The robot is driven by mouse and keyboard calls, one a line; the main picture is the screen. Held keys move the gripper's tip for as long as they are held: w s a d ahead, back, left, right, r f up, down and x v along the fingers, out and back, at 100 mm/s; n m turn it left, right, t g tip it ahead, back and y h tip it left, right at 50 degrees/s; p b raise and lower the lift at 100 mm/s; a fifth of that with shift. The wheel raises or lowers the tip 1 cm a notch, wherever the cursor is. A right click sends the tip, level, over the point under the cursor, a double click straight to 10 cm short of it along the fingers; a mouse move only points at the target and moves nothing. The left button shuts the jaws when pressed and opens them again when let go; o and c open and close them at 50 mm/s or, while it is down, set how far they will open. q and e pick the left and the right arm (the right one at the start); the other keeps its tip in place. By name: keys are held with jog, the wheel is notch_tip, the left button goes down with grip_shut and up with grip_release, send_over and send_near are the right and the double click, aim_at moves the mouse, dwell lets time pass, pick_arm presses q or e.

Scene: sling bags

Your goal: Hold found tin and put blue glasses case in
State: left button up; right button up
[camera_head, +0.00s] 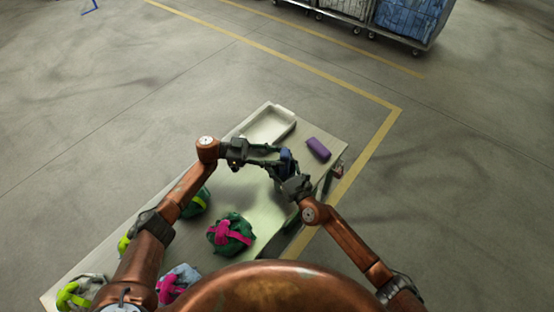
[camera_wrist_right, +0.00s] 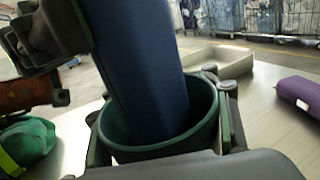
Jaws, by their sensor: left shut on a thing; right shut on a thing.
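The blue glasses case (camera_wrist_right: 140,70) stands slightly tilted, its lower end inside the round dark green tin (camera_wrist_right: 200,132) in the right wrist view. Whether it touches the tin's bottom is hidden. My left gripper (camera_head: 277,163) is shut on the upper part of the blue case, which shows small in the head view (camera_head: 287,156). My right gripper (camera_wrist_right: 160,110) is shut on the tin, with a finger on either side of it. In the head view the arms largely hide the tin.
A purple case (camera_head: 318,149) lies on the table (camera_head: 225,205) near its far right corner. An empty pale tray (camera_head: 290,113) is at the far end. A green bag with a pink strap (camera_head: 230,234) and several other bags lie at the near left. Wheeled carts (camera_head: 405,22) stand beyond.

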pick_arm(q)
jog(key=shift+f, duration=0.1)
jog(key=o, duration=1.2)
jog(key=shift+o, duration=0.2)
jog(key=w+a, duration=0.1)
jog(key=a, duration=1.1)
jog(key=shift+w, duration=0.1)
pick_arm(e)
jog(key=o, duration=1.7)
